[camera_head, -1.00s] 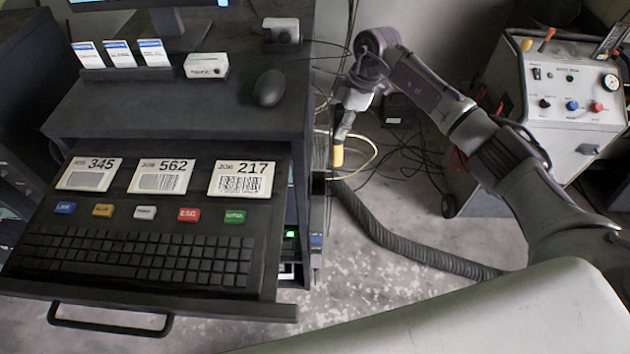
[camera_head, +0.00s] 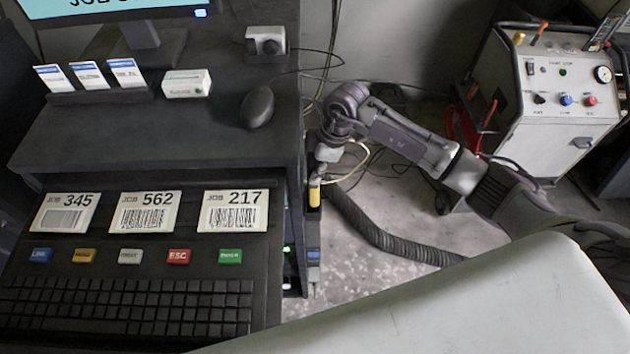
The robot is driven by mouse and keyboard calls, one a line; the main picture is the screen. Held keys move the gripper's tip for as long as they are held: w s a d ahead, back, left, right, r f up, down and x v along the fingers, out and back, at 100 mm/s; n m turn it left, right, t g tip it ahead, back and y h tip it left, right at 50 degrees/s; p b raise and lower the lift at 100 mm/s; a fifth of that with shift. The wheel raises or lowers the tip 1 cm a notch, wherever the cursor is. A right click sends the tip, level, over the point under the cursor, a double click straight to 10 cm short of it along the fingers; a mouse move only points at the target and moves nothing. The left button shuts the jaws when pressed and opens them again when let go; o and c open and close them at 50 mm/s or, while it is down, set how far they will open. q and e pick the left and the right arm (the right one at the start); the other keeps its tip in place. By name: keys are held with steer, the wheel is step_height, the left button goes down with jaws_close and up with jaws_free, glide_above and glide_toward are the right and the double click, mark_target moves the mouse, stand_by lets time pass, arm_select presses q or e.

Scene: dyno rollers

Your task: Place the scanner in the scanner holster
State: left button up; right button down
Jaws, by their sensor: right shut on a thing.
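The scanner (camera_head: 314,192), showing as a small yellow and dark piece, is held upright below my right gripper (camera_head: 320,172). My right gripper is shut on it at the right side of the dark cabinet. The scanner holster (camera_head: 313,218) appears as a narrow dark holder on the cabinet's side, directly below the scanner. The scanner's lower end meets or overlaps the holster's top; I cannot tell how far inside it is. The fingers are small and partly hidden by the wrist. My left gripper is not in view.
The cabinet has an open keyboard drawer (camera_head: 125,305) with job cards and coloured keys. A mouse (camera_head: 257,107) and monitor (camera_head: 120,12) are on top. A ribbed hose (camera_head: 385,238) and cables lie on the floor to the right. A white control cart (camera_head: 555,105) stands at the back right.

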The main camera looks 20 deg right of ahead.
steer(key=shift+s+a+f, duration=0.15)
steer(key=shift+f, duration=0.05)
steer(key=shift+s+f, duration=0.1)
steer(key=shift+f, duration=0.15)
step_height(320, 180, down, 4)
steer(key=b, duration=0.4)
steer(key=shift+r, duration=0.2)
steer(key=shift+f, duration=0.1)
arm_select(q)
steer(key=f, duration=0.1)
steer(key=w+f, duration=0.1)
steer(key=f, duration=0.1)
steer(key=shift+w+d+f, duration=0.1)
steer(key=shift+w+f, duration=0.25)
arm_select(e)
steer(key=c, duration=0.8)
jaws_free()
steer(key=shift+o, duration=0.2)
